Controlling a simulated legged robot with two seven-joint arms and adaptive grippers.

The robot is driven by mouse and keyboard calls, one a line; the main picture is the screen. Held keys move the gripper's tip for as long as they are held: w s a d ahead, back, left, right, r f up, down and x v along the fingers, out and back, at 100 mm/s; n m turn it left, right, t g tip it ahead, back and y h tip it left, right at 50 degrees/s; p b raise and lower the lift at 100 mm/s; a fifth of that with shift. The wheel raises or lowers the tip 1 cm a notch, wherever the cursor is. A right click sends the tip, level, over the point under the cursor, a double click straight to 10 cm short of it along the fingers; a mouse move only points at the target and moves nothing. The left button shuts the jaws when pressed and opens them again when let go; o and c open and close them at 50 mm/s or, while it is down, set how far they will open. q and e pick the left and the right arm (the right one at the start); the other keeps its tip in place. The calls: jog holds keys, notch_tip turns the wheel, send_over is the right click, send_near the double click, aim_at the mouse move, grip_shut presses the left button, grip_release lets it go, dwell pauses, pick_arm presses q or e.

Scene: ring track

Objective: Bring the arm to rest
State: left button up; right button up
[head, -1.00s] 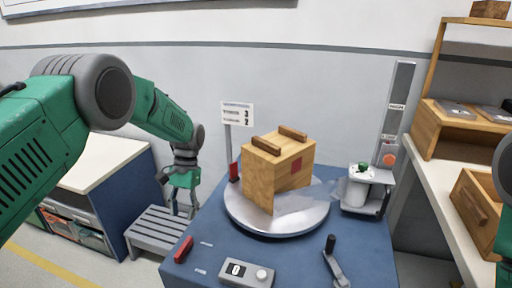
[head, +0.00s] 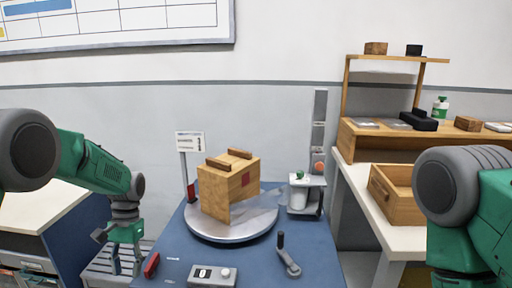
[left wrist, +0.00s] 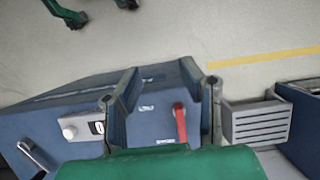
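My left gripper (head: 126,264) hangs pointing down at the left of the blue table (head: 318,262) in the head view. In the left wrist view its two fingers (left wrist: 169,88) are spread apart with nothing held between them. The red handle (left wrist: 180,122) on the blue table shows beyond the fingers. My right arm comes in at the right edge of the head view, and its gripper is out of the picture.
A wooden box (head: 228,188) sits on a round turntable (head: 214,233). A control box (head: 212,276) and a crank (head: 288,256) are near the front. A slatted grey step (left wrist: 256,122) stands beside the table. A wooden bin (head: 396,196) is on the right bench.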

pick_arm(q)
jog(key=s+d+f+t, duration=0.2)
jog(key=s+d+f, duration=0.1)
jog(key=s+f, duration=1.3)
jog(key=s+d+r+t, duration=0.1)
jog(key=s+t, duration=0.2)
jog(key=s, duration=1.6)
jog(key=shift+d, duration=0.25)
pick_arm(e)
jog(key=shift+w, duration=0.25)
pick_arm(q)
jog(key=shift+w, duration=0.15)
